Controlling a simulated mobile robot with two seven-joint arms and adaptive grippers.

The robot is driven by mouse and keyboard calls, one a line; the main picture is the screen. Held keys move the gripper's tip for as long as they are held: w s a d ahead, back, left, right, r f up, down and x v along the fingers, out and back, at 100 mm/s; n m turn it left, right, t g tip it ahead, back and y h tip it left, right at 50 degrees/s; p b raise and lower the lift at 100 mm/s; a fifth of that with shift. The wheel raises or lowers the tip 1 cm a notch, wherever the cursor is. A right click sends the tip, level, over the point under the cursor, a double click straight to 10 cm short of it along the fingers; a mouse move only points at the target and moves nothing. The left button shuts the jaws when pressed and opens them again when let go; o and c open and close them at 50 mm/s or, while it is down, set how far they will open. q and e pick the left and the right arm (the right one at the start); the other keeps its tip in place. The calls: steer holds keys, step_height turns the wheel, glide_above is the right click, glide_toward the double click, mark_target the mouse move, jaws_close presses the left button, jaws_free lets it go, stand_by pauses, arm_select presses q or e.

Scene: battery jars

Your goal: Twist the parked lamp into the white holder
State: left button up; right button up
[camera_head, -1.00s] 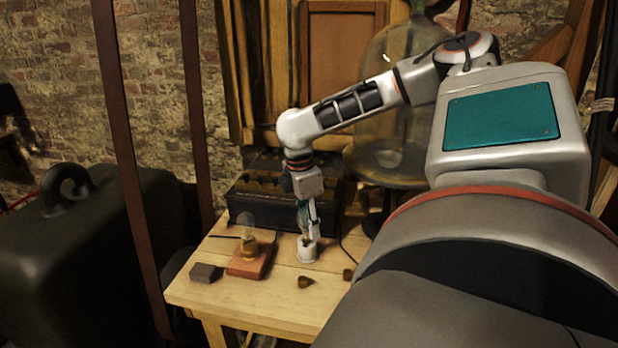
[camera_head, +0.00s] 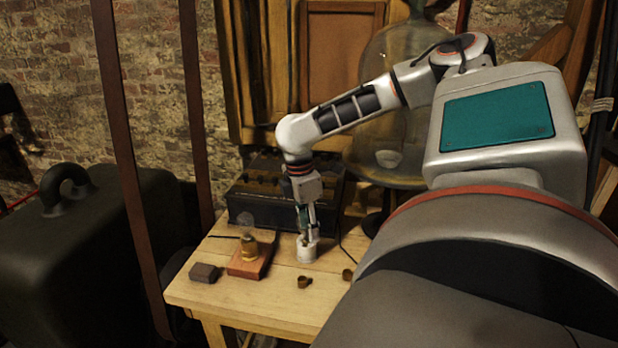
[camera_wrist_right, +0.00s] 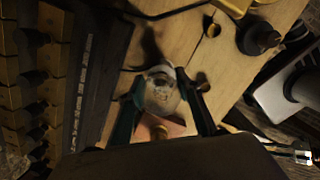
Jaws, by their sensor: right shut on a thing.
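The white holder (camera_head: 307,254) stands on the wooden table in the head view. My right gripper (camera_head: 307,232) points down right above it, with its fingertips at the holder's top. In the right wrist view the teal fingers of this gripper (camera_wrist_right: 163,102) are on both sides of a pale, glassy round thing, the lamp (camera_wrist_right: 161,92), and are shut on it. The lamp's base is hidden, so I cannot tell how deep it sits in the holder. My left gripper is not in view.
A red-brown block (camera_head: 240,268) with a brass fitting (camera_head: 249,246) stands left of the holder. A dark small block (camera_head: 206,272) and a small brown piece (camera_head: 304,282) lie nearby. A dark battery box (camera_head: 265,208) is behind, and a large glass jar (camera_head: 385,115) stands behind my arm.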

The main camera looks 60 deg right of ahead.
steer(key=m+p, duration=0.1)
steer(key=m, duration=0.3)
steer(key=shift+s, duration=0.15)
steer(key=shift+a+m+y+p, duration=0.1)
steer(key=shift+m+y+p, duration=0.2)
steer(key=shift+m, duration=1)
steer(key=shift+m+g+p, duration=0.3)
steer(key=shift+m+p, duration=0.15)
steer(key=shift+m, duration=0.55)
steer(key=m+p, duration=0.1)
steer(key=m, duration=0.3)
steer(key=shift+a+y, duration=0.2)
steer(key=shift+y, duration=0.2)
steer(key=shift+m+p, duration=0.3)
